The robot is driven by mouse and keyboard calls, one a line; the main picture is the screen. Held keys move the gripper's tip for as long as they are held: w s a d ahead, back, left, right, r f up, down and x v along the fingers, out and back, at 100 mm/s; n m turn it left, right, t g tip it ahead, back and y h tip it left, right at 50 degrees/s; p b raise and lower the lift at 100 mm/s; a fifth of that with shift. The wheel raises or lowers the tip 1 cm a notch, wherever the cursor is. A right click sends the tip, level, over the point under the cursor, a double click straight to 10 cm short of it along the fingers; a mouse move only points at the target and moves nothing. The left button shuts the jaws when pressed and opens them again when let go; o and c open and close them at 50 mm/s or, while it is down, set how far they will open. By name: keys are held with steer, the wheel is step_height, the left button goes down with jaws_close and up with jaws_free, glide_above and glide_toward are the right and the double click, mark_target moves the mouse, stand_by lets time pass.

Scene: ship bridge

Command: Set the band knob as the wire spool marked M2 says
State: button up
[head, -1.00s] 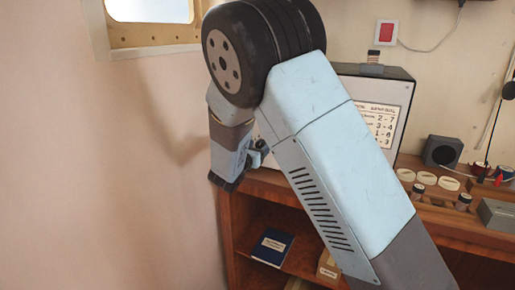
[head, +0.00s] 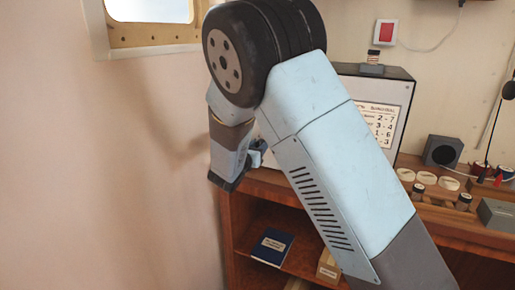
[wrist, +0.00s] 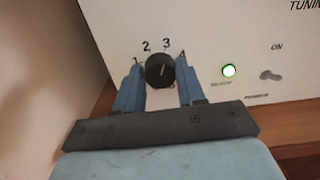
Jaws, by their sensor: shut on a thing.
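The band knob (wrist: 161,70) is a round black knob on the white front of a panel (wrist: 230,30), with the numbers 1 to 4 around it. Its pale pointer line points up, close to the 3. My gripper (wrist: 161,76) has one finger on each side of the knob and is shut on it. In the head view my gripper (head: 257,155) is at the panel's left, partly behind my arm. A red spool (head: 477,169) and a blue spool (head: 503,174) stand at the right; no M2 marking is readable on them.
A printed chart (head: 383,123) is partly hidden by my arm. A wooden desk (head: 430,215) holds small discs and boxes. A pink wall (head: 110,170) is close at left.

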steer(key=n, duration=0.4)
steer(key=shift+a, duration=0.1)
steer(key=shift+a+n, duration=0.1)
steer(key=shift+n, duration=2.1)
steer(key=o, duration=1)
steer(key=v, duration=1.3)
steer(key=shift+s+a, duration=0.1)
steer(key=shift+s, duration=0.2)
